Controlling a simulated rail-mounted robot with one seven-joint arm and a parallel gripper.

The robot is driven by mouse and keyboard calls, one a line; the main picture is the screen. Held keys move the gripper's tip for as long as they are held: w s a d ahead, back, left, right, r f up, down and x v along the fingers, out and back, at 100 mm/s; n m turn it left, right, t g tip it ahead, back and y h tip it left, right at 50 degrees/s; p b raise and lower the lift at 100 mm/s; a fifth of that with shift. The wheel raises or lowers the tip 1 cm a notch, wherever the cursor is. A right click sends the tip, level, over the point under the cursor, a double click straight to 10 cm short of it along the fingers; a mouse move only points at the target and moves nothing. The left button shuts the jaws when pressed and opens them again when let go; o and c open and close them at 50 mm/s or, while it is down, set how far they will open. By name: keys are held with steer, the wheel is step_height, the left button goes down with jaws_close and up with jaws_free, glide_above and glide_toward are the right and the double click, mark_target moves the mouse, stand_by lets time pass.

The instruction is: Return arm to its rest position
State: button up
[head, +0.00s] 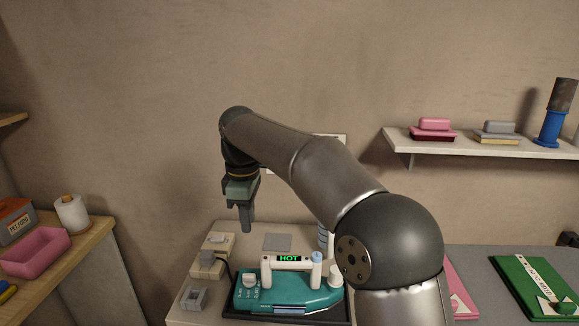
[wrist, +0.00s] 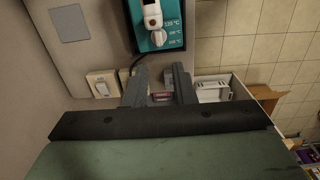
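My gripper (head: 247,222) hangs from the end of my arm, pointing down above the left part of the counter (head: 190,310). In the wrist view its two fingers (wrist: 159,72) stand apart with nothing held between them. My arm arches across the middle of the head view and hides part of the counter and wall. A teal device (head: 290,292) with a white handle and a green "HOT" display sits on the counter, to the right of and below the gripper. The device also shows at the top of the wrist view (wrist: 171,38).
A wooden shelf (head: 95,243) with a pink bin (head: 35,253) stands left. The wall above is bare.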

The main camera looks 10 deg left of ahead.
steer(key=s+d+f+m, duration=0.2)
steer(key=s+d+m, duration=0.35)
steer(key=d, duration=0.55)
steer(key=s+d+f+m, duration=0.3)
steer(key=s+d+m, duration=0.3)
steer(key=d, duration=0.6)
steer(key=s+d+f+m, duration=0.3)
steer(key=s+d+f, duration=0.1)
steer(key=s, duration=0.3)
steer(key=s+d+f+m, duration=0.3)
steer(key=s+d+f, duration=0.1)
steer(key=s, duration=0.4)
steer(key=shift+s+f+m, duration=0.15)
steer(key=shift+s+m, duration=0.1)
steer(key=shift+m, duration=0.1)
